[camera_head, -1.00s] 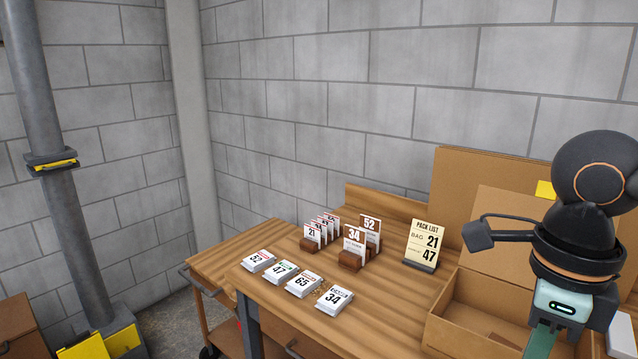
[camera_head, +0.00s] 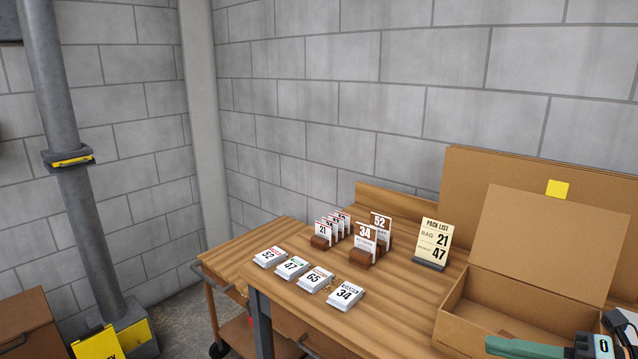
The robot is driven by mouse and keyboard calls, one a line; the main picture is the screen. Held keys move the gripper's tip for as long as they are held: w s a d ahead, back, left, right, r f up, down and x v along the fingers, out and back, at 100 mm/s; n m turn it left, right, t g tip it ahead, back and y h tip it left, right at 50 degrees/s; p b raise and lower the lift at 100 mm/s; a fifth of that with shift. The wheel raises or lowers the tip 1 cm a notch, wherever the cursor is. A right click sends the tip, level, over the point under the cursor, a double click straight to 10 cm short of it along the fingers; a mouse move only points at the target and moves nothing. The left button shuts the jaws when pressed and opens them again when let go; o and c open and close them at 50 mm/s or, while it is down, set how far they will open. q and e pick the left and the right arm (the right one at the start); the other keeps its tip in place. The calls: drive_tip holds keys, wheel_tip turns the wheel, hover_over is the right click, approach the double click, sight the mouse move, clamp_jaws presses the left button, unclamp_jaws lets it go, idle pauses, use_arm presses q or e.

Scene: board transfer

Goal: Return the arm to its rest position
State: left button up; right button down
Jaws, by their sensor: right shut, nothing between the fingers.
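My right arm shows only at the lower right edge, with a green link and a dark wrist with a small lit display. My right gripper (camera_head: 622,324) is a dark shape at the right edge, partly cut off. It is shut and holds nothing. It is beside the open cardboard box (camera_head: 455,312), near its front right side. My left gripper is not in view.
The wooden table (camera_head: 400,305) holds several numbered card stacks (camera_head: 345,294), wooden holders with upright cards (camera_head: 365,238), and a pack list sign (camera_head: 436,240). A grey post (camera_head: 85,200) stands at the left. Air above the table is clear.

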drive_tip(key=s+d+f+m+t+h, duration=0.25)
drive_tip(key=f+m+h, duration=0.25)
drive_tip(key=f+m, duration=0.55)
drive_tip(key=s+d+f+m+t+h, duration=0.1)
drive_tip(key=d+f+m+t+h, duration=0.2)
drive_tip(key=f+m, duration=0.75)
drive_tip(key=s+a+f+m+g+h, duration=0.1)
drive_tip(key=s+a+f+m+g, duration=0.1)
drive_tip(key=s+a+f, duration=0.3)
drive_tip(key=s+a+f+m+g+h, duration=0.1)
drive_tip(key=s+a+f+m+g, duration=0.2)
drive_tip(key=a+f, duration=0.7)
drive_tip(key=s+m, duration=0.2)
drive_tip(key=s, duration=0.1)
drive_tip(key=shift+s+a+f+m, duration=0.2)
drive_tip(key=shift+s+f+m, duration=0.1)
drive_tip(key=shift+d, duration=0.15)
